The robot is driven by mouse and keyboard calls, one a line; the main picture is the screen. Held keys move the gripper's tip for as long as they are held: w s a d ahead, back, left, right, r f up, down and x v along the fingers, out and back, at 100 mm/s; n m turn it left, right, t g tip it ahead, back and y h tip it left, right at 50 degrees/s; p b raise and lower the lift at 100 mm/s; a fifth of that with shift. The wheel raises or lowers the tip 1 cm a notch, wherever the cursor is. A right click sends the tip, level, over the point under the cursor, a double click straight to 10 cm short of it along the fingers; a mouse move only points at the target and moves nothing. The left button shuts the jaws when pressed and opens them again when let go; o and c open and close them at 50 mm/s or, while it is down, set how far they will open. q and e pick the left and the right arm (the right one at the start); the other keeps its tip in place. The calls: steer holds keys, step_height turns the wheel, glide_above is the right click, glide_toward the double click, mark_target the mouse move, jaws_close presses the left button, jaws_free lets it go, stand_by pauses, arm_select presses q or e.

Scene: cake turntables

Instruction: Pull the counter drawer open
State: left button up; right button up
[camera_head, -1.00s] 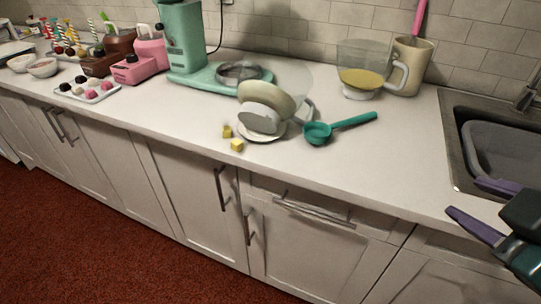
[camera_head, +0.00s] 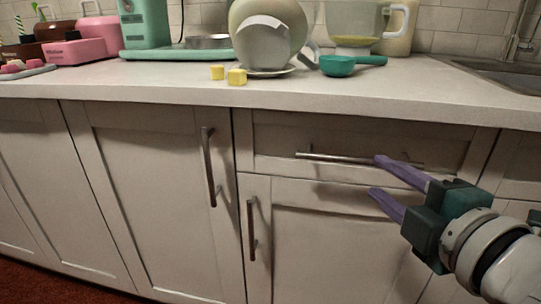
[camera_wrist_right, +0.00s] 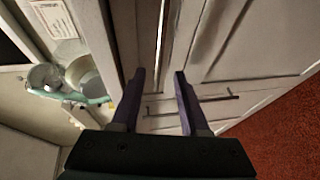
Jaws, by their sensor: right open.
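The counter drawer (camera_head: 275,138) is shut, flush under the countertop, with a horizontal metal bar handle (camera_head: 325,157) on its front. My right gripper (camera_head: 375,175) is open and empty. Its purple fingers point at the drawer from the right, and the upper finger covers part of the handle's right half. In the right wrist view the handle (camera_wrist_right: 160,38) runs upright in the picture, ahead of the gap between the two fingertips (camera_wrist_right: 159,72). I cannot tell whether a finger touches it. My left gripper is not in view.
Cupboard doors with upright handles (camera_head: 208,168) are below and to the left. The countertop (camera_head: 160,82) above holds a mixer (camera_head: 146,25), yellow cubes (camera_head: 237,76), a green scoop (camera_head: 338,66) and bowls. A sink (camera_head: 485,68) is at the right. The floor is red carpet.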

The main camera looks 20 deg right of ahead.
mark_target(357, 162)
steer(key=b+x, duration=0.2)
steer(key=x, duration=0.6)
steer(key=shift+w, duration=0.3)
jaws_close()
stand_by(1.0)
